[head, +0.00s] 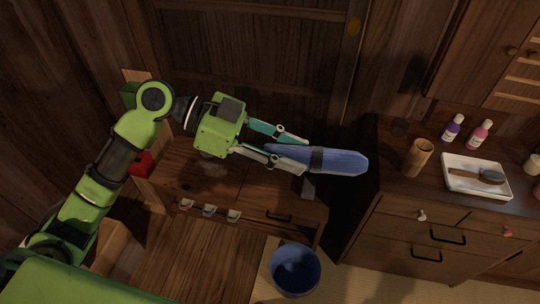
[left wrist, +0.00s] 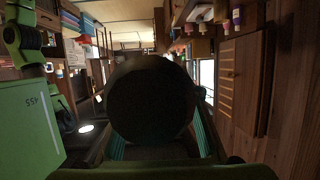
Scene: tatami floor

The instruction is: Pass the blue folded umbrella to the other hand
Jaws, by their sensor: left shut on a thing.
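The blue folded umbrella (head: 338,162) with a dark band lies sideways in the head view, above the right end of a wooden bench. My left gripper (head: 291,149) is shut on its left end, and the rest sticks out to the right. In the left wrist view a large dark round shape, likely the umbrella's end (left wrist: 152,105), fills the middle between the fingers. My right gripper is not seen in either view.
A wooden bench (head: 180,176) with small hooks stands under my left arm. A blue bucket (head: 295,268) stands on the floor in front. At right, a dark cabinet holds a wooden cup (head: 417,157), a white tray (head: 462,186) with a brush, and bottles (head: 478,135).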

